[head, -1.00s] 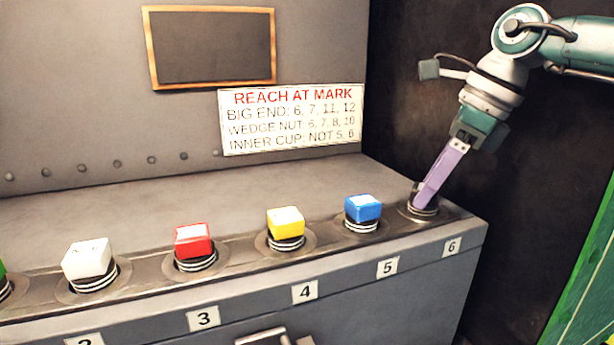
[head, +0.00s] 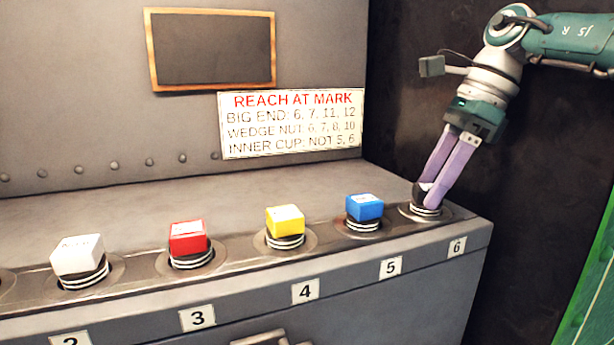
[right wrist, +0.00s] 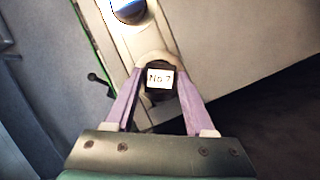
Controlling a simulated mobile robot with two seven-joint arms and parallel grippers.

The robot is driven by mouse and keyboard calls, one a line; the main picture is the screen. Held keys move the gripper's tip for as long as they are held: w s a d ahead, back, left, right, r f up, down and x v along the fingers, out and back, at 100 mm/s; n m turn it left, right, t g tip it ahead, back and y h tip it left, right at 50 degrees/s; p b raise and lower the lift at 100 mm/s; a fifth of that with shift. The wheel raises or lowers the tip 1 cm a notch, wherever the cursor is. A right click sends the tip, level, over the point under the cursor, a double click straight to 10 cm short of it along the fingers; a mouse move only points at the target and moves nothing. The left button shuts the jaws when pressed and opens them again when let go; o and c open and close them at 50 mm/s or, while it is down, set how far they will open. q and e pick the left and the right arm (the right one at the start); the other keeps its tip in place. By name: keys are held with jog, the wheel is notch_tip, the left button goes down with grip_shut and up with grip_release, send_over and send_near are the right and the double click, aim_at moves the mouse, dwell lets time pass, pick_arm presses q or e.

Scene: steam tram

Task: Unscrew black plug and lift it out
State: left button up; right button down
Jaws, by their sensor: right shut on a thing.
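The black plug (head: 420,190) stands in the round metal fitting above label 6, at the right end of the row. Its white-striped lower part shows just above the ring. My right gripper (head: 429,199) comes down on it at a tilt, with its two lilac fingers shut on the plug's head and partly hiding it. In the right wrist view the plug (right wrist: 160,92) sits between the fingertips (right wrist: 161,74), and its top bears a white tag reading "No 7". My left gripper is not in view.
Blue (head: 365,206), yellow (head: 285,220), red (head: 188,238) and white (head: 78,255) plugs stand left along the same ledge. A grey wall with a sign (head: 291,122) rises behind. A handle (head: 258,338) juts out at the bottom front. A green panel (head: 590,285) stands at right.

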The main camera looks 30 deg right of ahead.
jog(key=shift+n, duration=0.4)
jog(key=shift+r, duration=0.1)
jog(key=shift+r+p, duration=0.3)
jog(key=shift+r, duration=0.1)
jog(key=shift+r+p, duration=2.85)
jog(key=shift+r, duration=0.5)
